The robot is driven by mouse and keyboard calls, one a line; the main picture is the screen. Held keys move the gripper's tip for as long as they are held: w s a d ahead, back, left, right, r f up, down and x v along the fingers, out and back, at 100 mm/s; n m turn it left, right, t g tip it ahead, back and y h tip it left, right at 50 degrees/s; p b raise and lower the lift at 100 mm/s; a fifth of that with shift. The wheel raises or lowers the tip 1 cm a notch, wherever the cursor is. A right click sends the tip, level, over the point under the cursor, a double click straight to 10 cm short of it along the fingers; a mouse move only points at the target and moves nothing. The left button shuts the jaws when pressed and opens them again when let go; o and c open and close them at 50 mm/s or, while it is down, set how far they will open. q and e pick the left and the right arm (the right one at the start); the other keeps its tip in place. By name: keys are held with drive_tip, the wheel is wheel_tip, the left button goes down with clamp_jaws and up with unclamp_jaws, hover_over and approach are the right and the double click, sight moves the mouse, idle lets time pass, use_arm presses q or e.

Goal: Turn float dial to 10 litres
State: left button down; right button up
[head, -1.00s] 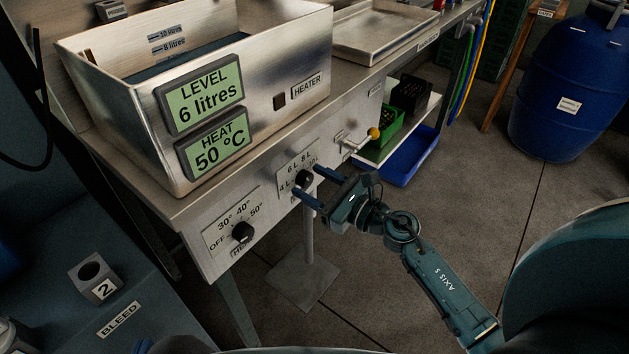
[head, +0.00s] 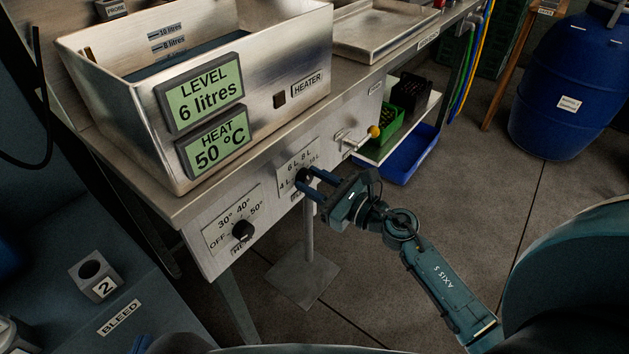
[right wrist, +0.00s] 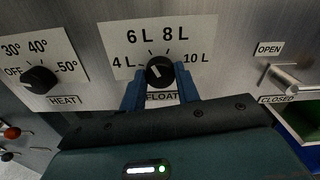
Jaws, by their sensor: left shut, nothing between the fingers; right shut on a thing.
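The float dial (right wrist: 160,69) is a black knob on a white scale plate marked 4 L, 6 L, 8 L and 10 L. Its white pointer line leans up and left, toward the 6 L side. In the head view the float dial (head: 304,175) sits on the bench's front panel. My right gripper (head: 306,184) is shut on the dial, one blue finger on each side in the right wrist view (right wrist: 160,90). The level display (head: 203,92) reads 6 litres. My left gripper (head: 152,345) barely shows at the bottom edge, away from the panel.
The heat dial (head: 242,231) is left of the float dial, and the heat display (head: 218,142) reads 50 °C. A yellow-tipped lever (head: 374,131) juts out to the right, beside OPEN and CLOSED labels. A metal stand (head: 303,278) is below the panel.

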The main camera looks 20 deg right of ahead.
use_arm(q)
drive_tip(key=shift+r, duration=0.1)
use_arm(e)
drive_tip(key=shift+m+p, duration=0.55)
drive_tip(key=shift+m, duration=0.65)
drive_tip(key=m+p, duration=0.1)
drive_tip(key=m, duration=0.2)
drive_tip(key=shift+m, duration=0.3)
drive_tip(key=m+p, duration=0.2)
drive_tip(key=m, duration=0.3)
drive_tip(key=shift+r+p, duration=0.1)
drive_tip(key=shift+p, duration=0.2)
drive_tip(key=m+p, duration=0.2)
drive_tip(key=m, duration=0.3)
drive_tip(key=shift+m, duration=0.3)
drive_tip(key=shift+m+p, duration=0.4)
drive_tip(key=shift+m, duration=0.3)
use_arm(q)
drive_tip(key=shift+w+d+f+g+p, duration=0.15)
drive_tip(key=shift+w+d+g, duration=0.25)
drive_tip(key=shift+d+g, duration=0.2)
drive_tip(key=shift+w+d+f+g+p, duration=0.15)
drive_tip(key=shift+w+d+g, duration=0.2)
drive_tip(key=shift+d+g, duration=0.25)
use_arm(e)
drive_tip(key=shift+m, duration=0.8)
use_arm(q)
drive_tip(key=shift+s, duration=0.1)
